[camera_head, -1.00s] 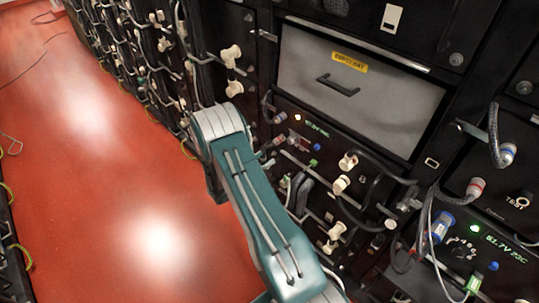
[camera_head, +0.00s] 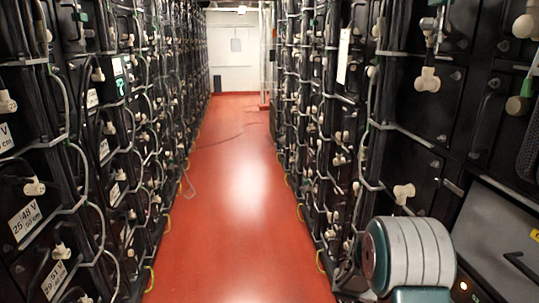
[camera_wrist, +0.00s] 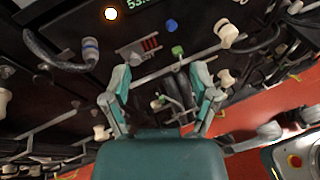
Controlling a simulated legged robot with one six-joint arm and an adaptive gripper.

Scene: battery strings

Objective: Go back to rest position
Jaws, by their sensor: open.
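My gripper (camera_wrist: 161,80) shows in the wrist view with its two teal and grey fingers spread apart. Nothing is between the fingertips. Behind them is a black battery panel with a lit display (camera_wrist: 141,5), a blue knob (camera_wrist: 171,26), a green plug (camera_wrist: 178,51) and cream connectors (camera_wrist: 227,34). I cannot tell the gap between fingers and panel. In the head view, a rounded grey and teal part of my arm (camera_head: 415,255) is at the lower right, beside the right rack. The gripper is hidden from the head view.
A clear red floor aisle (camera_head: 240,200) runs between the left battery rack (camera_head: 110,130) and right rack (camera_head: 330,150) to a white end wall (camera_head: 235,50). Cables and connectors stick out from both racks. A grey drawer (camera_head: 495,235) is at the lower right.

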